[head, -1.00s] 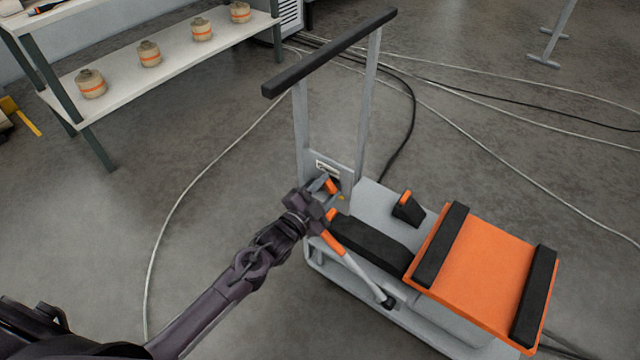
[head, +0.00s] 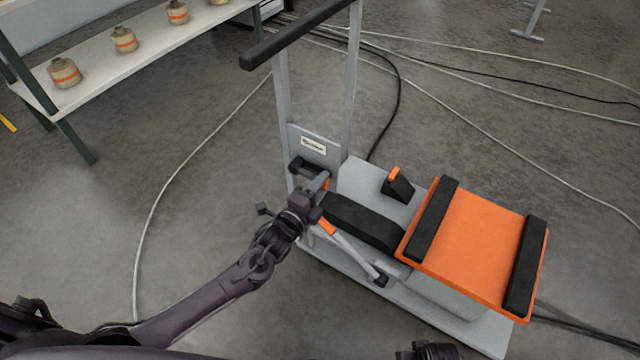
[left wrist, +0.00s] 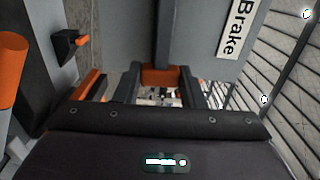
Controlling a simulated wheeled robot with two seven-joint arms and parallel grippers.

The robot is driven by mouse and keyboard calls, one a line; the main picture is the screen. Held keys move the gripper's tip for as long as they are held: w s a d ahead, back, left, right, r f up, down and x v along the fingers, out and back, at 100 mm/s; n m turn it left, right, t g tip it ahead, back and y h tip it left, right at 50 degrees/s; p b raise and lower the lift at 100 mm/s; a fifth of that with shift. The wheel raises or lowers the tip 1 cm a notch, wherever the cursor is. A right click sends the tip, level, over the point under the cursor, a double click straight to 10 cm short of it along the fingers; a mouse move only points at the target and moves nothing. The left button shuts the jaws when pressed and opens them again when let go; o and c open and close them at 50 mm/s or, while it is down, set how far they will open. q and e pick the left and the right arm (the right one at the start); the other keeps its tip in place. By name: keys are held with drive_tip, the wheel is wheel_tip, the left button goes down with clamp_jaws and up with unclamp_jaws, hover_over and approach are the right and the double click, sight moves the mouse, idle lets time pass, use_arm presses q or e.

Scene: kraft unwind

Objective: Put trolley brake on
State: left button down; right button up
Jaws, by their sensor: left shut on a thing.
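The grey trolley has an upright push handle (head: 318,35) and an upright plate (head: 312,147) with a small label; the plate's label (left wrist: 242,25) reads "Brake" in the left wrist view. My left gripper (head: 318,186) is at the foot of this plate, shut on an orange-ended brake lever. The lever's orange part (left wrist: 162,75) sits between the fingers in the left wrist view. The gripper hides most of the lever in the head view, so its exact angle is unclear.
A second orange-gripped lever (head: 350,252) runs along the trolley's near side. A black block with an orange top (head: 397,184) and an orange platform (head: 480,240) are on the deck. A shelf (head: 110,75) stands at upper left. Cables (head: 200,160) cross the floor.

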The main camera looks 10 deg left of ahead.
use_arm(q)
drive_tip(key=shift+f, duration=0.2)
use_arm(e)
drive_tip(key=shift+a+r, duration=0.1)
drive_tip(key=shift+r, duration=0.15)
use_arm(q)
drive_tip(key=c, duration=0.9)
unclamp_jaws()
drive_tip(key=p+v, duration=0.1)
drive_tip(key=v, duration=0.7)
use_arm(e)
drive_tip(key=f, duration=0.2)
drive_tip(key=s+d+f, duration=0.1)
drive_tip(key=shift+r, duration=0.1)
